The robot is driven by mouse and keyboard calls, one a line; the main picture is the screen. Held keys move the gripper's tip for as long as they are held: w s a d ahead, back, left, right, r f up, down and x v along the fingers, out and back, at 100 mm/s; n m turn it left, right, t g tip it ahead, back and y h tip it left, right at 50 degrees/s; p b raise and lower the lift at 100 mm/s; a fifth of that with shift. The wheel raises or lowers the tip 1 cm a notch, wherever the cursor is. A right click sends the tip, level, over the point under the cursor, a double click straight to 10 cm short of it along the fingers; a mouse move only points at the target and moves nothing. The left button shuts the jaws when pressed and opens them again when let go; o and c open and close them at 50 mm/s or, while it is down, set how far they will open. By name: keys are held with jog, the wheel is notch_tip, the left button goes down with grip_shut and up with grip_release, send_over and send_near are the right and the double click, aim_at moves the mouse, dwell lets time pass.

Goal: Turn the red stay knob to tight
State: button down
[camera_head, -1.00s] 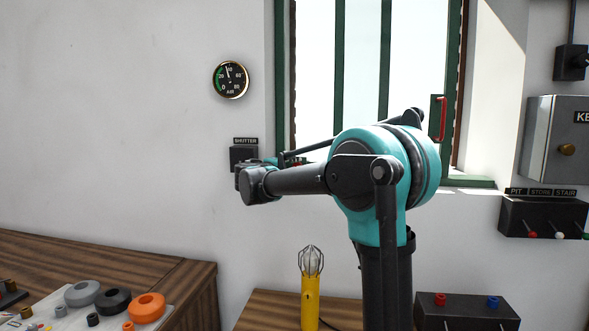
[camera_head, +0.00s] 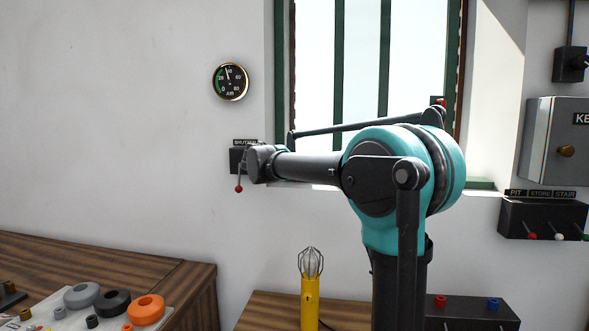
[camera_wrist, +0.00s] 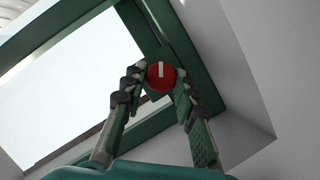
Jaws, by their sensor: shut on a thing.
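The red stay knob (camera_wrist: 161,76) is a round red disc with a white line, on a green plate (camera_wrist: 155,57) at the window frame in the wrist view. The white line runs roughly up and down in that view. My gripper (camera_wrist: 160,84) has one finger on each side of the knob and is shut on it. No words or marks for tight can be read. In the head view my arm hides the gripper; a small red part (camera_head: 441,101) shows at the window's right edge, just above my arm.
A shutter lever (camera_head: 238,188) hangs from a box left of the window, beside my arm. An air gauge (camera_head: 230,82) is on the wall. A yellow caged lamp (camera_head: 310,300) stands below. A grey key cabinet (camera_head: 556,138) and a lever box (camera_head: 540,218) are at right.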

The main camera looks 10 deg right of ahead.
dwell(0.4)
jog(key=c, duration=1.2)
grip_release()
jog(key=v, duration=1.2)
